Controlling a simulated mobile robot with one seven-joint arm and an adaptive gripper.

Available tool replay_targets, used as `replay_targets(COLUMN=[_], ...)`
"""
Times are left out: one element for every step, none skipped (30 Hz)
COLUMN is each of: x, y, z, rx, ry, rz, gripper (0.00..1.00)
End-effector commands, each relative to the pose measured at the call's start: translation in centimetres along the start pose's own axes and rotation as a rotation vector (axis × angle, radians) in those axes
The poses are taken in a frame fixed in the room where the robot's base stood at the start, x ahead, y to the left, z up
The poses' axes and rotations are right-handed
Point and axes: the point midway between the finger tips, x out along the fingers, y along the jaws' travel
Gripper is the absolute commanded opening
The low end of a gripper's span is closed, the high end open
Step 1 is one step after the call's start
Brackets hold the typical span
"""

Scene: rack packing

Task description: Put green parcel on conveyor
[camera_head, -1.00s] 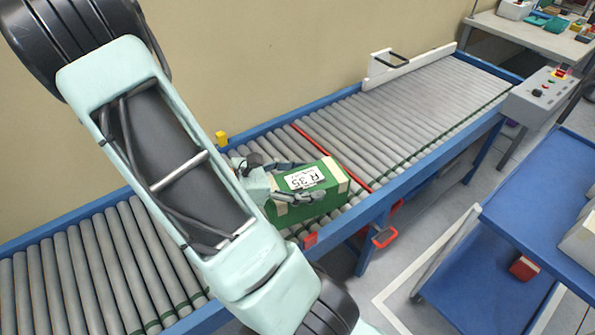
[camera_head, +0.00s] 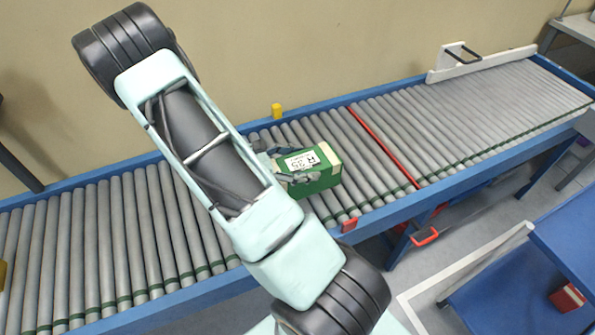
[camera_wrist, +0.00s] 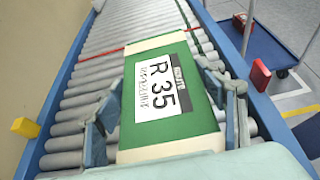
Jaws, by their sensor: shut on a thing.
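The green parcel (camera_head: 318,172) has cream end bands and a white label reading R 35. It is over the roller conveyor (camera_head: 230,172), left of the red line. I cannot tell whether its underside touches the rollers. My gripper (camera_head: 275,163) is shut on the parcel, partly hidden behind my arm in the head view. In the wrist view the parcel (camera_wrist: 165,95) lies between the two fingers of my gripper (camera_wrist: 165,115), one along each side, with the label facing the camera.
A red stripe (camera_head: 385,148) crosses the rollers right of the parcel. A yellow block (camera_head: 277,111) sits on the far rail and a red block (camera_head: 349,225) on the near rail. A white stop plate (camera_head: 482,64) stands farther right. A blue cart (camera_head: 510,290) is at lower right.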

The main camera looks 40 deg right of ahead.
Motion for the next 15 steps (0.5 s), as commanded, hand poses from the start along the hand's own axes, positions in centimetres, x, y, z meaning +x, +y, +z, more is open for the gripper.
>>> replay_targets(x=[0.1,0.1,0.1,0.1,0.1,0.1,0.1,0.1,0.1,0.1,0.1,0.2,0.4,0.5,0.8], y=[0.4,0.6,0.8,0.9,1.0,1.1,1.2,1.2,1.3,1.4,1.6,1.7,1.6,1.6,1.6], z=[-0.5,-0.8,-1.1,-1.3,-1.4,-1.6,-1.7,-1.8,-1.9,-2.1,-2.3,-2.7,-3.1,-3.5,-4.0], rx=[0.000,0.000,0.001,0.001,0.001,0.001,0.002,0.002,0.001,0.001,0.001,0.000,-0.001,0.000,0.000], ry=[-0.003,-0.004,-0.004,-0.004,-0.004,-0.004,-0.004,-0.004,-0.004,-0.004,-0.003,-0.003,-0.004,-0.004,-0.005], rz=[-0.002,-0.002,-0.002,-0.003,-0.003,-0.003,-0.003,-0.003,-0.003,-0.003,-0.003,-0.003,-0.004,-0.004,-0.004], gripper=[0.23,0.23,0.23,0.23,0.23,0.23,0.23,0.23,0.23,0.23,0.23,0.23,0.23,0.23,0.23])
